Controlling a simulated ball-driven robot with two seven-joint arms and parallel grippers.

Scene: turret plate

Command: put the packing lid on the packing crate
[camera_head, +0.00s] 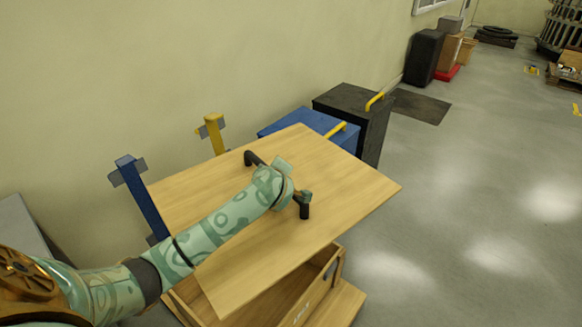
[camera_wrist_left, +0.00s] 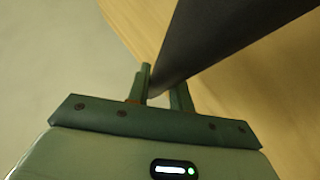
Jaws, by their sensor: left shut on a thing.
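The packing lid (camera_head: 350,190) is a flat light-wood board with a dark bar handle (camera_head: 304,210) on its top. My left gripper (camera_head: 290,183) is shut on the handle, and the wrist view shows the dark handle bar (camera_wrist_left: 215,45) between its fingers (camera_wrist_left: 162,85). The lid is over the packing crate (camera_head: 300,308), a wooden box with an open top, and appears tilted and apart from it. My right gripper is not in view.
A blue post (camera_head: 142,195) and a yellow post (camera_head: 215,135) stand left of the lid. A blue box (camera_head: 290,121) and a black box (camera_head: 340,106), with yellow handles, stand behind it by the wall.

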